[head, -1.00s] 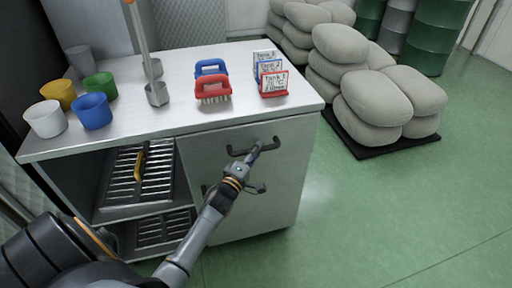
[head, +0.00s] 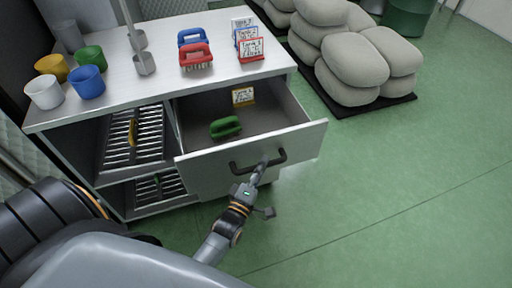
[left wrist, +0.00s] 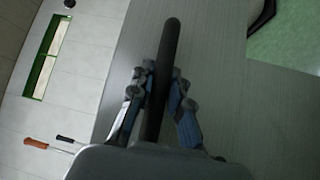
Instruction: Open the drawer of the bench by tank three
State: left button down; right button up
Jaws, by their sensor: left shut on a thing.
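The bench (head: 105,112) has its upper drawer (head: 307,143) pulled well out in the head view. The drawer's dark bar handle (head: 238,168) is on its front. My left gripper (head: 265,165) is shut on this handle; in the left wrist view its two fingers (left wrist: 160,85) lie on either side of the dark bar (left wrist: 170,45). Inside the drawer are a green brush (head: 226,126) and a yellow-edged card (head: 243,96). The lower drawer is mostly hidden behind the open one and my arm. My right gripper is not in view.
On the bench top stand several cups, including a blue cup (head: 88,82), metal scoops (head: 144,64), a red brush (head: 196,56) and tank cards (head: 251,50). Grey sacks (head: 352,65) lie on a dark pallet (head: 352,107) at right. The green floor (head: 400,180) right of the drawer is clear.

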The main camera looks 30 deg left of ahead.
pick_arm(q)
jog(key=s+d, duration=0.3)
jog(key=shift+d+p, duration=0.1)
jog(key=shift+p, duration=0.25)
jog(key=shift+s+d+f, duration=0.1)
jog(key=shift+s+d, duration=0.3)
jog(key=shift+d, duration=0.2)
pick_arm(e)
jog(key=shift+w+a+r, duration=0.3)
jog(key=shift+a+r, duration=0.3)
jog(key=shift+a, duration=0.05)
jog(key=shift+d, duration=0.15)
pick_arm(q)
jog(key=c, duration=1.3)
grip_release()
jog(key=shift+o, duration=0.2)
jog(key=shift+s, duration=0.1)
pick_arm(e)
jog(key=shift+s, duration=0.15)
pick_arm(q)
jog(key=s+f, duration=0.1)
jog(key=s, duration=1)
jog(key=shift+s+d+f, duration=0.3)
jog(key=shift+s+d, duration=0.05)
jog(key=shift+d, duration=0.05)
